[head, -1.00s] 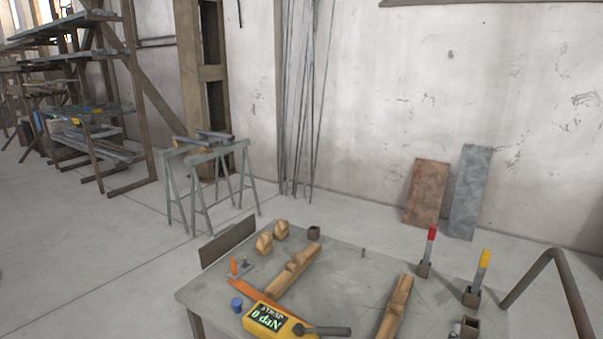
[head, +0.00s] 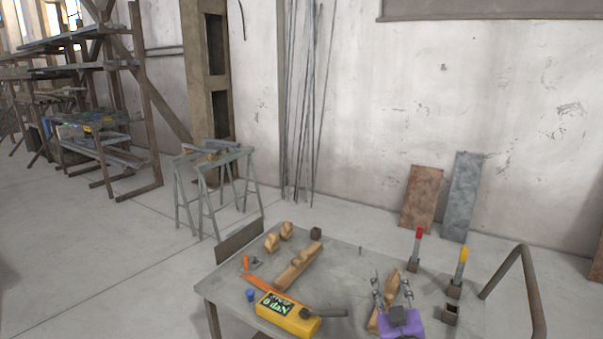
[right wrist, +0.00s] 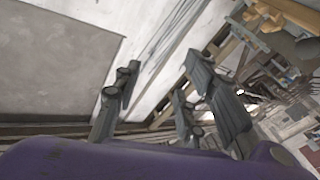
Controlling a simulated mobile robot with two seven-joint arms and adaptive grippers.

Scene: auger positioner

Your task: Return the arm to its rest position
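My right gripper (head: 392,284) has a purple body and grey fingers. It is at the front right of the table in the head view, in front of a wooden beam (head: 393,281) and partly covering it. Its fingers are spread apart with nothing between them. In the right wrist view the open fingers (right wrist: 160,90) also show, empty, above the purple housing. I cannot tell its exact height over the table. My left gripper is not in view.
The grey table (head: 345,262) carries another wooden beam (head: 297,267), a yellow display device (head: 289,314) reading 0 daN, and small blocks. Red-tipped (head: 418,236) and yellow-tipped (head: 462,262) sticks stand in holders on the right. A bent pipe (head: 528,285) is at the right edge.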

